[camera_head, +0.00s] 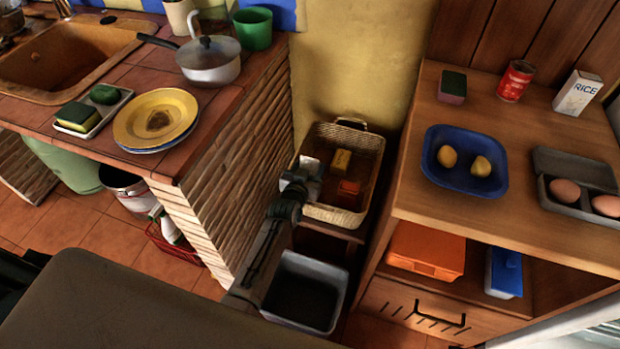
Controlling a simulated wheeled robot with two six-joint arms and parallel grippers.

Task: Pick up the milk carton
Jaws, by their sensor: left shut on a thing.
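My left gripper (300,178) reaches up from the bottom of the view to the left rim of the wicker basket (335,214). It is shut on a small white thing, which I take to be the milk carton (311,164). The carton is mostly hidden by the gripper, and no label can be read. I cannot tell whether it is clear of the basket's floor. A yellow item (341,161) and an orange-red item (349,188) lie in the basket. My right gripper is not in view.
The basket sits on a low shelf between the brick counter (225,165) and the wooden cabinet (410,195). A grey bin (336,290) stands below. The cabinet top holds a blue tray (438,178), a red can (515,80) and a rice box (577,93).

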